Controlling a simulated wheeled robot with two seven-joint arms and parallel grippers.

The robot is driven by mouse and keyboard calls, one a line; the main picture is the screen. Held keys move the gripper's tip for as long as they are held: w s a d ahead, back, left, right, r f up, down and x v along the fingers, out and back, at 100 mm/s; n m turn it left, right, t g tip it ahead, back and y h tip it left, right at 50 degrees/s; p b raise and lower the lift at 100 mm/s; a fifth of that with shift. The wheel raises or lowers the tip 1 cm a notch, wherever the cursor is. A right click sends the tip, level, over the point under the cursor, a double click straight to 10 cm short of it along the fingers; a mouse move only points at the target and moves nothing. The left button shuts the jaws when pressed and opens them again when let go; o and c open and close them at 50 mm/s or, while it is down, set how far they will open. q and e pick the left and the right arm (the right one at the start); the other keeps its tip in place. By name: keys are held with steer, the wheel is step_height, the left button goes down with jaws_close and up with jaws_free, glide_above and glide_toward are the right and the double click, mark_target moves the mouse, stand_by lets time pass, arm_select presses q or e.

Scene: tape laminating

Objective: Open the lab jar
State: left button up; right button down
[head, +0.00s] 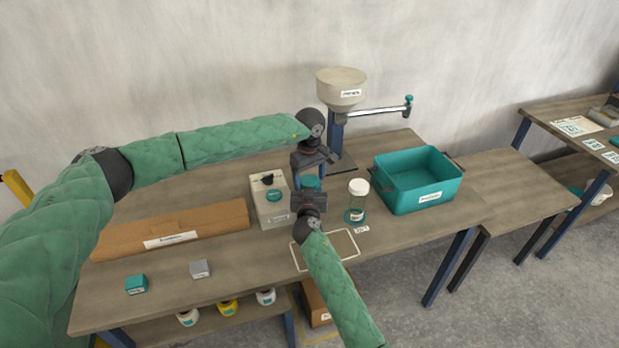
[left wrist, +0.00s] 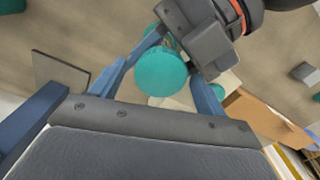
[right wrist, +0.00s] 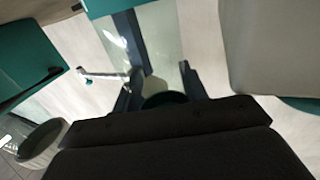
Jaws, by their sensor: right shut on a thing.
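The lab jar has a teal lid (head: 311,182), seen between my two grippers in the head view. My left gripper (head: 312,173) points down from above it. In the left wrist view the round teal lid (left wrist: 160,73) lies between the spread blue fingers; whether they touch it I cannot tell. My right gripper (head: 308,188) comes from the front and is shut on the jar below the lid. The right wrist view shows clear glass (right wrist: 160,40) beyond its fingers. The jar's body is mostly hidden by my right gripper in the head view.
A white-lidded clear jar (head: 358,188) stands close to the right, with a teal bin (head: 420,196) beyond. A pale box (head: 269,212) stands close to the left. A hopper stand (head: 341,88) is behind. A brown package (head: 170,229) and two small blocks lie left.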

arm_select(q)
steer(key=shift+r, duration=2.25)
steer(key=shift+c, duration=0.3)
steer(key=shift+r+m, duration=1.65)
steer(key=shift+m, duration=0.05)
steer(key=shift+f, duration=3.95)
steer(key=c, duration=1)
steer(key=shift+n, duration=1.7)
